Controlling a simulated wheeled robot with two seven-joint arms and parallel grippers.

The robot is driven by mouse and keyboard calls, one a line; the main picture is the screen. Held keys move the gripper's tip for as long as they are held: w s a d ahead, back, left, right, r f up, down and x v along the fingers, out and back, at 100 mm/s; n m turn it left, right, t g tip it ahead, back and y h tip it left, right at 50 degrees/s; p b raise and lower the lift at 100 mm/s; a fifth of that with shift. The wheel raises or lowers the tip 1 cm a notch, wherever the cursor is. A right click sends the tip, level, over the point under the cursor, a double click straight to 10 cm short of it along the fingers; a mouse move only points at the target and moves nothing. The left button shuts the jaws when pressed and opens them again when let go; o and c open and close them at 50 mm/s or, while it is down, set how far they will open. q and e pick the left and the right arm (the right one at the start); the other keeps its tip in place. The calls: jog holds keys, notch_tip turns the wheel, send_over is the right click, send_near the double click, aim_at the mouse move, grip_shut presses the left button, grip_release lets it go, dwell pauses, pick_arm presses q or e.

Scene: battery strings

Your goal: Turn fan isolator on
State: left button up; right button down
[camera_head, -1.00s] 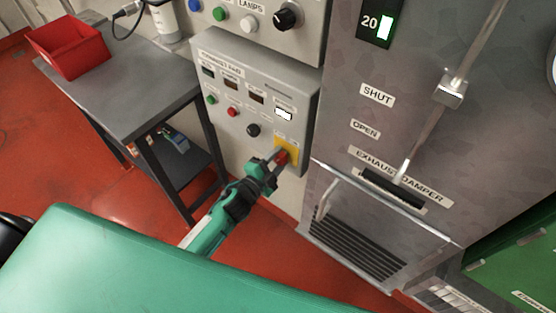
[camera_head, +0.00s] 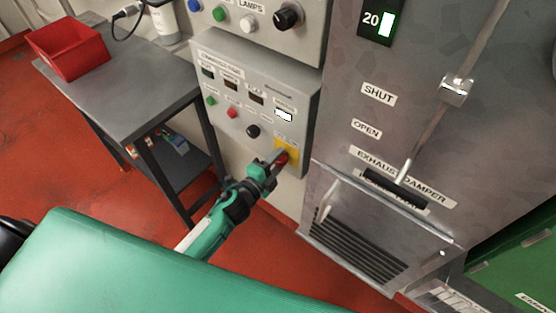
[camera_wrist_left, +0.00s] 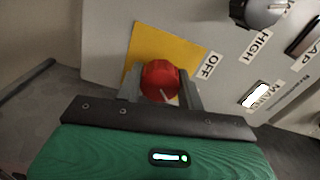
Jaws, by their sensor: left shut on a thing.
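The fan isolator is a red rotary knob (camera_wrist_left: 160,80) on a yellow plate (camera_wrist_left: 188,51) at the lower right of a grey control panel (camera_head: 222,115). In the head view the knob (camera_head: 283,158) shows just beyond my left gripper's fingertips. My left gripper (camera_wrist_left: 161,84) is shut on the knob, one finger on each side. A white mark shows on the knob's lower part. An OFF label (camera_wrist_left: 210,65) is beside the yellow plate. The left gripper also shows in the head view (camera_head: 276,163). My right gripper is not in view.
A black knob (camera_head: 253,131) and small buttons sit near the isolator on the panel. A grey metal cabinet with an exhaust damper lever (camera_head: 430,130) stands right. A table (camera_head: 125,98) with a red bin (camera_head: 68,50) stands left.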

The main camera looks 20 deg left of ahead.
pick_arm(q)
jog(key=o, duration=1)
jog(key=shift+b+v, duration=1.5)
jog(key=shift+v, duration=5.4)
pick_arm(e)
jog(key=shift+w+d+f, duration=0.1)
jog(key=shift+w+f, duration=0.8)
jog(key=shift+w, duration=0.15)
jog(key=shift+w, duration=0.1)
